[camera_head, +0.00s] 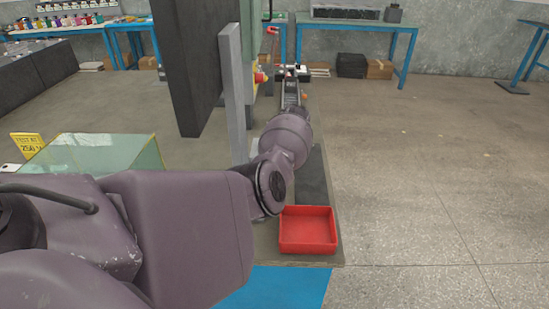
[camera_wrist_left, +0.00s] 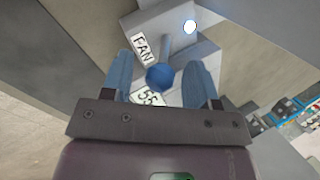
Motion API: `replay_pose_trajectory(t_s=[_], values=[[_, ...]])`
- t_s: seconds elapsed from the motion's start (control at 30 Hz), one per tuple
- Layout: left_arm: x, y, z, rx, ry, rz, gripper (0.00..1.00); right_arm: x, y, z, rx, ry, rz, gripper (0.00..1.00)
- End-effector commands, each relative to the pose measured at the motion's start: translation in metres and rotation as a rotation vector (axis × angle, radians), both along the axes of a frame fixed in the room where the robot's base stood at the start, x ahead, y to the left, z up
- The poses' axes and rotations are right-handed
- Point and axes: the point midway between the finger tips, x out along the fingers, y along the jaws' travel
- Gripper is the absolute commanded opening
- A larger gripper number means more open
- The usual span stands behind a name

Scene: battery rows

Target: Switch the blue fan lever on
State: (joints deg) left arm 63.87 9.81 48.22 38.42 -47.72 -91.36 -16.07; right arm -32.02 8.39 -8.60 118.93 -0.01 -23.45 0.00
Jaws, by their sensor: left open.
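The blue fan lever (camera_wrist_left: 160,78) shows in the left wrist view as a round blue knob on a grey shaft, beside a white FAN label (camera_wrist_left: 143,48). It stands out from a grey box. My left gripper (camera_wrist_left: 159,72) is open, with one blue finger on each side of the knob. I cannot tell whether either finger touches it. In the head view my left gripper (camera_head: 291,73) is small and far forward beside the panel. The fan lever cannot be made out there. My right gripper is not in view.
A tall dark panel (camera_head: 200,60) and grey post (camera_head: 235,100) stand left of my arm. A yellow-and-red button (camera_head: 261,77) is near the gripper. A red tray (camera_head: 307,230) and clear case (camera_head: 95,153) lie nearer.

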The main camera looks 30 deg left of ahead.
Motion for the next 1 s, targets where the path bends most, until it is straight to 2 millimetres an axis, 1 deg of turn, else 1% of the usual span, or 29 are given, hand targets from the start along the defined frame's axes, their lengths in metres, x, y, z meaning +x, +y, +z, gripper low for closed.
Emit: replay_pose_trajectory(t_s=[0.13,0.27,0.5,0.7,0.83,1.0], values=[[0.0,-0.001,0.001,-0.001,0.001,0.0,0.54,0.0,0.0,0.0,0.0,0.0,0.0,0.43],[0.003,-0.005,0.014,-0.001,-0.001,-0.001,0.54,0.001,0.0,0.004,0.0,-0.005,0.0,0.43],[0.011,-0.019,0.055,0.0,-0.004,0.0,0.54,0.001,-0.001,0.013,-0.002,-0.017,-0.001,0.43],[0.017,-0.029,0.083,0.0,-0.003,-0.001,0.54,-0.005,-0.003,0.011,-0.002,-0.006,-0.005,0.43],[0.019,-0.033,0.094,0.0,-0.001,-0.001,0.54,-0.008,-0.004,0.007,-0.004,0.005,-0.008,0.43],[0.02,-0.036,0.1,0.0,0.0,0.0,0.54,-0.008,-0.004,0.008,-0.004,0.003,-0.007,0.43]])
